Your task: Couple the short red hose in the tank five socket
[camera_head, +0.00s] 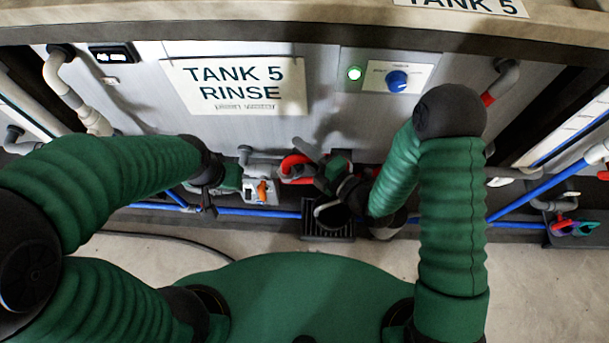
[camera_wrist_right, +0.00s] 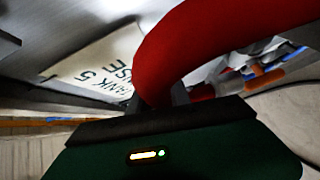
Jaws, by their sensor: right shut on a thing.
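The short red hose (camera_head: 292,165) is a curved piece in front of the tank five wall, low in the middle of the head view. My right gripper (camera_head: 326,176) is shut on it. In the right wrist view the hose (camera_wrist_right: 200,42) arches large across the picture above the gripper. Grey pipe fittings (camera_head: 262,156) sit close to the hose's left side. I cannot tell which is the socket, nor whether a hose end touches it. My left gripper (camera_head: 207,206) is left of the orange-handled valve; its jaws are too dark and small to read.
The sign TANK 5 RINSE (camera_head: 236,84) hangs on the tank wall. An orange valve handle (camera_head: 262,190) stands out beside the fittings. Blue pipes (camera_head: 258,212) run along the wall's foot. A black floor grate (camera_head: 328,231) lies below the right gripper. Another red fitting (camera_head: 560,225) is far right.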

